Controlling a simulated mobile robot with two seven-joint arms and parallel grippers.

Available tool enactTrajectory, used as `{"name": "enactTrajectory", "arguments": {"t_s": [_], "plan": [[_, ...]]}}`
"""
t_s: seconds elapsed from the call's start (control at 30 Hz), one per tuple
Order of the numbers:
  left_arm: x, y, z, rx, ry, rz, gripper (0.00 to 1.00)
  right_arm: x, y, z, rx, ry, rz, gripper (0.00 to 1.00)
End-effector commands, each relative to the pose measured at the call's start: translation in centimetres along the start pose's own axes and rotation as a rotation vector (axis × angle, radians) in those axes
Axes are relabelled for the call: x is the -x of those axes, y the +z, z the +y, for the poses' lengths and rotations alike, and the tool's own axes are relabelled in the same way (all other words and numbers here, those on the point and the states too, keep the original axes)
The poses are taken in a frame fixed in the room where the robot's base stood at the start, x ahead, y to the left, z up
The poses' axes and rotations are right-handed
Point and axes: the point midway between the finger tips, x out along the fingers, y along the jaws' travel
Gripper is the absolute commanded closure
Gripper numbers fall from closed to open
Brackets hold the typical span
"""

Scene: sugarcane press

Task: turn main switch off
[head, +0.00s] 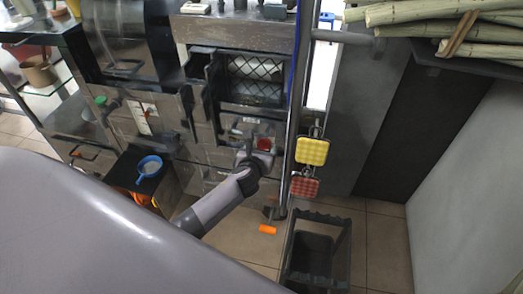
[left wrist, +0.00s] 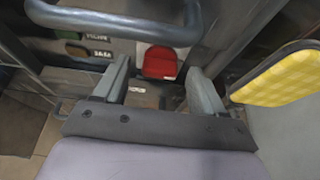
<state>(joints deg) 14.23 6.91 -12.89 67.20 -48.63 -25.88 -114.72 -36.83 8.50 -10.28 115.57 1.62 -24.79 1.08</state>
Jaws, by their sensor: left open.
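The main switch looks like a red block on a pale plate on the machine's front; it shows in the left wrist view (left wrist: 159,63) and small in the head view (head: 264,144). My left gripper (head: 258,158) is at the machine front, just by the red switch. In the left wrist view the left gripper (left wrist: 157,78) is open, one finger on each side of the switch, with nothing held. Whether the fingers touch the switch cannot be told. My right gripper is not in view.
A grey bar handle (left wrist: 120,28) crosses above the switch, near labelled buttons (left wrist: 78,50). A yellow pad (head: 312,150) and a red pad (head: 304,187) hang to the right. A black crate (head: 343,255) stands on the floor. Sugarcane stalks (head: 430,12) lie on a shelf.

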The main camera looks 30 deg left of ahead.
Motion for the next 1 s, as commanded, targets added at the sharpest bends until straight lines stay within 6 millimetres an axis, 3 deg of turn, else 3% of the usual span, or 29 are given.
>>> {"name": "enactTrajectory", "arguments": {"t_s": [0.1, 0.27, 0.67, 1.0], "plan": [[0.02, 0.03, -0.01, 0.0, 0.0, 0.0, 0.33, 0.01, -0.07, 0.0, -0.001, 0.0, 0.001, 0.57], [0.03, 0.02, -0.02, 0.0, 0.0, 0.0, 0.85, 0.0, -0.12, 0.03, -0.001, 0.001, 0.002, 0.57], [0.06, 0.02, 0.12, 0.049, -0.021, 0.0, 0.86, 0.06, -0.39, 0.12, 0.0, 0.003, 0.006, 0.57], [0.01, -0.13, 0.53, 0.273, -0.115, 0.001, 0.86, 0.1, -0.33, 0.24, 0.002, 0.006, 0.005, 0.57]]}}
